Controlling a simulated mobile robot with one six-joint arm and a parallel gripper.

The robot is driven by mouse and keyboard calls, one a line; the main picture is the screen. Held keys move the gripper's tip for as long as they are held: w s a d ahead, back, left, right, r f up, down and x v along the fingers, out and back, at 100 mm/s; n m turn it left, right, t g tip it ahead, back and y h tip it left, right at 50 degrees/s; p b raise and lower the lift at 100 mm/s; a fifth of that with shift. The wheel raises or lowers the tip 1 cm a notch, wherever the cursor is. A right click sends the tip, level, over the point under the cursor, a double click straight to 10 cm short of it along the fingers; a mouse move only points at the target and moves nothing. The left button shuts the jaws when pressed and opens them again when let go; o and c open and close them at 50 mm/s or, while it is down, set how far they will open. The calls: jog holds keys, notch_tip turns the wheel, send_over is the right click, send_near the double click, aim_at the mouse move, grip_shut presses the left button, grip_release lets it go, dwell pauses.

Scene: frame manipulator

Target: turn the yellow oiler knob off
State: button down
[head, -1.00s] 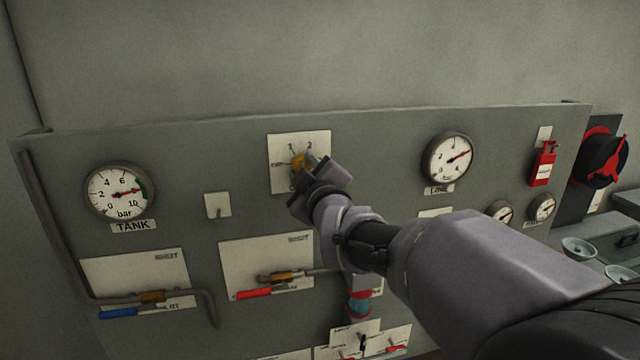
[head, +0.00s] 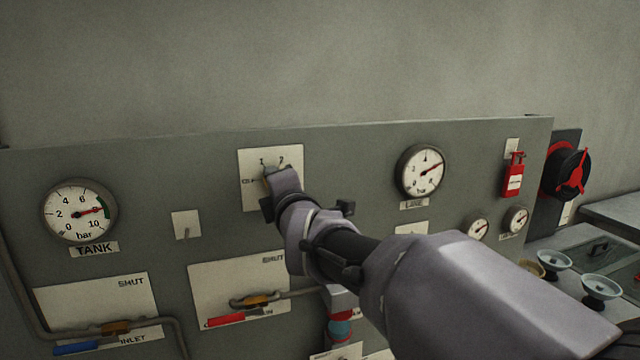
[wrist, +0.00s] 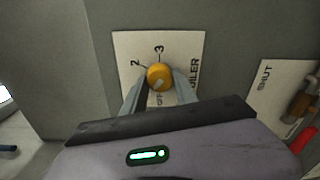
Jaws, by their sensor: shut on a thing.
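The yellow oiler knob (wrist: 159,76) sits on a white label plate (wrist: 189,45) in the wrist view. The plate carries the marks 2 and 3 and the word OILER, partly hidden. My gripper (wrist: 159,84) is shut on the knob, one finger on each side of it. In the head view, my gripper (head: 276,172) covers the knob in front of the plate (head: 254,160), where the marks 1 and 2 show. The knob's exact pointer setting cannot be told.
The tank gauge (head: 78,212) is at the left and the line gauge (head: 420,172) is right of my arm. A red-handled valve (head: 232,320) and a blue-handled valve (head: 78,347) are below. A red padlock-like tag (head: 513,178) hangs at the right. The wall above is clear.

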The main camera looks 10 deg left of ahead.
jog(key=shift+n+h+p, duration=0.3)
jog(key=shift+n+p, duration=1.7)
jog(key=shift+n, duration=1.6)
jog(key=c, duration=0.9)
grip_release()
jog(key=shift+c, duration=0.2)
jog(key=f+v, duration=0.1)
jog(key=v, duration=1.6)
jog(key=shift+s+r+p, duration=0.25)
jog(key=shift+r+p, duration=0.05)
